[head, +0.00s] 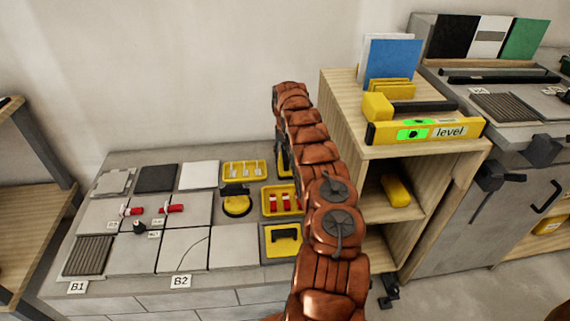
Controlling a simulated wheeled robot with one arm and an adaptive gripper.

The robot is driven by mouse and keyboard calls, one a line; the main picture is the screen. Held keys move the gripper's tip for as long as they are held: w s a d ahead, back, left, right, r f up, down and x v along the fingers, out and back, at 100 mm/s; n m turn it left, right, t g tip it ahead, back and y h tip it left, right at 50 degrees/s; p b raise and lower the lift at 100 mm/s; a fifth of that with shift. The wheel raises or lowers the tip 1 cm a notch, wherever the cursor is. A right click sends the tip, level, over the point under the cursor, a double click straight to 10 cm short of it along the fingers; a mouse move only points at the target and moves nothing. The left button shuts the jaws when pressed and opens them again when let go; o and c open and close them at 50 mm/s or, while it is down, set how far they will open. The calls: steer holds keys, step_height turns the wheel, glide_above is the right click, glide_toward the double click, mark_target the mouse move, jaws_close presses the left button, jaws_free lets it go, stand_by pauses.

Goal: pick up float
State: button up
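A flat yellow piece with a black handle (283,236), which looks like the float, lies at the right front corner of the tiled bench (150,284). My arm passes close to its right side and may cover part of it. My arm rises from the bottom of the head view and bends over near the wall. My gripper is hidden behind the arm, so its fingers and anything in them do not show.
Yellow trays with white pieces (244,171) and red pieces (279,200) and a round yellow tool (237,203) lie near the float. Right of my arm stands a wooden shelf (345,120) bearing a yellow level (425,131) and a black-handled yellow tool (378,106).

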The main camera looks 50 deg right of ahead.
jaws_close()
steer(key=shift+r, duration=0.15)
stand_by(0.4)
